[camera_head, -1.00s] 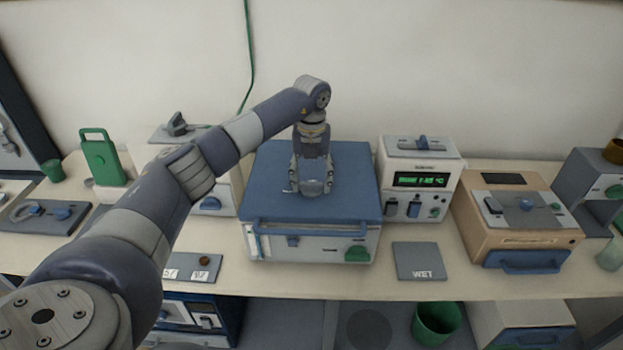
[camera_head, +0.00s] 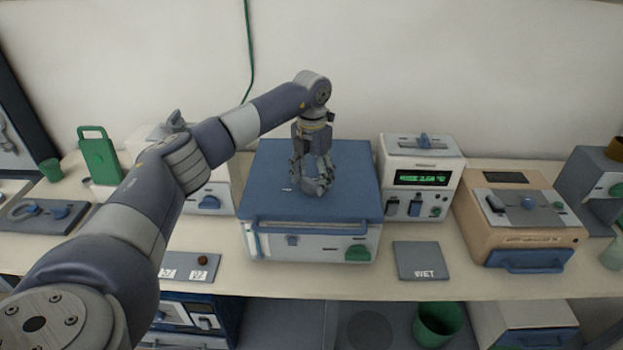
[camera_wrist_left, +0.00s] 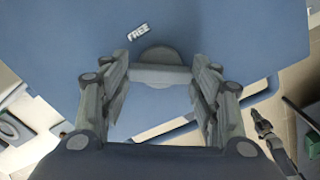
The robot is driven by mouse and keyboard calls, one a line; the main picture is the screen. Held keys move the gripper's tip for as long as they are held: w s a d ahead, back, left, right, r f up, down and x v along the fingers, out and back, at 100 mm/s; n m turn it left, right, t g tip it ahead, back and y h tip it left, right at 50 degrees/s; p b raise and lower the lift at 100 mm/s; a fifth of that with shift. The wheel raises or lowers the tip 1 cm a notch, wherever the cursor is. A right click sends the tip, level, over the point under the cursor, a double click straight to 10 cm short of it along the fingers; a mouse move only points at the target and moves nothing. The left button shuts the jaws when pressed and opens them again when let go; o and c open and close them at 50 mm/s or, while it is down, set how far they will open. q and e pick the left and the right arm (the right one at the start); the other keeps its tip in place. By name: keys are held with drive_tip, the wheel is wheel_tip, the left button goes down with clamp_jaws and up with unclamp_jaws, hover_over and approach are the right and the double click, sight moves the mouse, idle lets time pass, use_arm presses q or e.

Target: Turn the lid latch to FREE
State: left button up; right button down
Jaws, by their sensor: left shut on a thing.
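The blue-topped furnace (camera_head: 265,160) stands in the middle of the bench, with its flat lid facing up. My left gripper (camera_head: 312,188) points straight down over the lid. In the left wrist view my left gripper (camera_wrist_left: 162,85) is shut on the grey lid latch (camera_wrist_left: 160,72), a bar on a round base, which lies crosswise between the fingers. A white FREE label (camera_wrist_left: 138,32) is printed on the lid beyond the latch, up and left of it. In the head view the fingers mostly hide the latch.
A white unit with a green display (camera_head: 422,178) stands to the right, then a tan furnace (camera_head: 520,225). A grey WET plate (camera_head: 420,260) lies in front. A green jug-like container (camera_head: 100,158) stands at the left. A green bin (camera_head: 437,322) sits below the bench.

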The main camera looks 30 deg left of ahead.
sight(311, 181)
use_arm(q)
drive_tip(key=m+b, duration=0.1)
drive_tip(key=m, duration=0.4)
drive_tip(key=shift+m, duration=0.3)
drive_tip(key=m, duration=0.5)
drive_tip(key=shift+m, duration=0.4)
drive_tip(key=o, duration=1)
drive_tip(key=shift+o, duration=0.2)
wheel_tip(311, 181, up, 12)
drive_tip(key=shift+f, duration=0.1)
idle(0.4)
